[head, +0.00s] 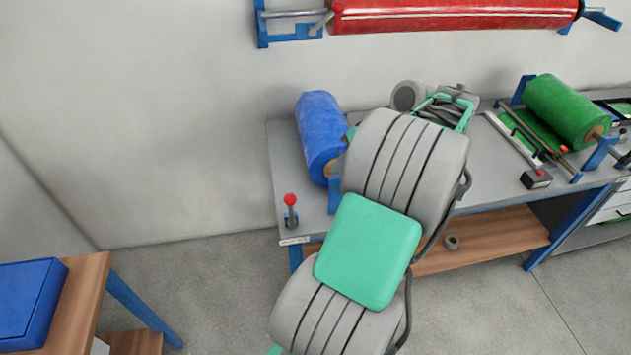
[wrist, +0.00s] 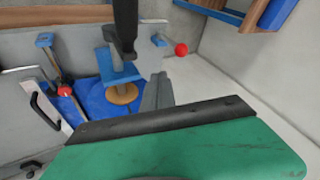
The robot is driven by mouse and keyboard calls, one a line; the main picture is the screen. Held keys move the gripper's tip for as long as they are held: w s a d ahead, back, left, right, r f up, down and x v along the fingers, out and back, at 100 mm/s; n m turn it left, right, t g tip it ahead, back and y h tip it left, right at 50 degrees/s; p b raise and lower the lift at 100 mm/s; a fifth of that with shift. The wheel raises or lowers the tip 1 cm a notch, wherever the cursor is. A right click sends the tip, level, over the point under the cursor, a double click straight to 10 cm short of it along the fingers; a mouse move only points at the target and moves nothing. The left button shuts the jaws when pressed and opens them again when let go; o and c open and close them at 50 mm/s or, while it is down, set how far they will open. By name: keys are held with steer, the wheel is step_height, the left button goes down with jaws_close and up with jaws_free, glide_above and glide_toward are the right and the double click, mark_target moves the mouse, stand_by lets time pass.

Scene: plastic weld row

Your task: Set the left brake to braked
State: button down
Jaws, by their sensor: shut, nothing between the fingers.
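The left brake is a lever with a red knob (head: 290,200) at the front left corner of the grey bench, beside the blue roll (head: 318,125). The lever stands about upright. The red knob (wrist: 181,49) also shows in the wrist view, right of the blue stand. My gripper (wrist: 159,78) shows in the wrist view as grey fingers closed together, with nothing between them. Its tips appear apart from the knob, which is up and to the right of them. In the head view my own arm hides the fingers.
My arm covers the middle of the bench (head: 283,160). A green roll (head: 563,110) and a black box (head: 536,180) with a red knob stand at the right. A red roll (head: 450,14) hangs on the wall. A wooden table (head: 88,290) is at lower left, with floor between.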

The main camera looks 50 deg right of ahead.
steer(key=w+a+f, duration=0.6)
steer(key=f, duration=0.2)
steer(key=shift+f+p, duration=0.4)
steer(key=shift+p, duration=0.05)
steer(key=shift+w, duration=0.15)
